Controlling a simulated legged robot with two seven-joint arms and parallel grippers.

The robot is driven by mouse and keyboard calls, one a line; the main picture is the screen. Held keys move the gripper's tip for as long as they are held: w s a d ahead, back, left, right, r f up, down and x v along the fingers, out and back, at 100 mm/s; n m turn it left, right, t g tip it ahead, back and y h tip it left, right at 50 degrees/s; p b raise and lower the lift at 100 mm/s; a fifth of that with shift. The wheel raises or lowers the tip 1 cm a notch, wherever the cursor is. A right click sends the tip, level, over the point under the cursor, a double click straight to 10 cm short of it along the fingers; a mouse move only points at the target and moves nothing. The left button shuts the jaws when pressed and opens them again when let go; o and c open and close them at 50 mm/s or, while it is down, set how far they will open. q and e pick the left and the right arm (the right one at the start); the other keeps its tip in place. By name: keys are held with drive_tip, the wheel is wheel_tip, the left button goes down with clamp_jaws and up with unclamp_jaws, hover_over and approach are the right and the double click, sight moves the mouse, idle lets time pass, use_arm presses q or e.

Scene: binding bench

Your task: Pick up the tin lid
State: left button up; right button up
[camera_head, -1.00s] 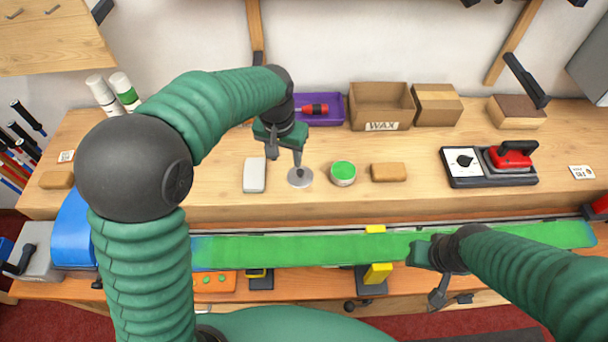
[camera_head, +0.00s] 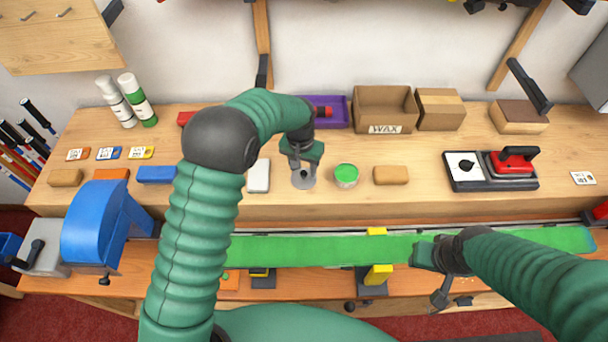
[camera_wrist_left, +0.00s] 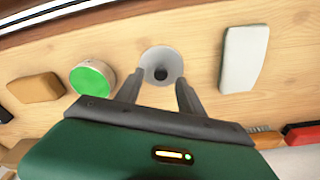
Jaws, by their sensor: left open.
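The tin lid (camera_head: 304,181) is a round grey disc with a dark knob, lying on the wooden bench; it also shows in the left wrist view (camera_wrist_left: 162,62). My left gripper (camera_head: 303,174) is open just over the lid. In the left wrist view its two fingers (camera_wrist_left: 157,92) point toward the lid, with its near edge between or just beyond the fingertips; I cannot tell if they touch it.
A tin with green contents (camera_head: 346,175) stands right of the lid. A pale grey block (camera_head: 259,176) lies left of it. A tan block (camera_head: 391,175) is further right. The purple tray (camera_head: 335,113) and wax box (camera_head: 385,108) stand behind. The green board (camera_head: 330,250) runs along the front.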

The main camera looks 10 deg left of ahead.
sight(304, 172)
use_arm(q)
drive_tip(key=shift+w+f, duration=0.2)
drive_tip(key=shift+f, duration=0.6)
drive_tip(key=shift+w+f, duration=0.15)
drive_tip(key=shift+f, duration=0.6)
drive_tip(key=shift+s+r, duration=0.1)
clamp_jaws()
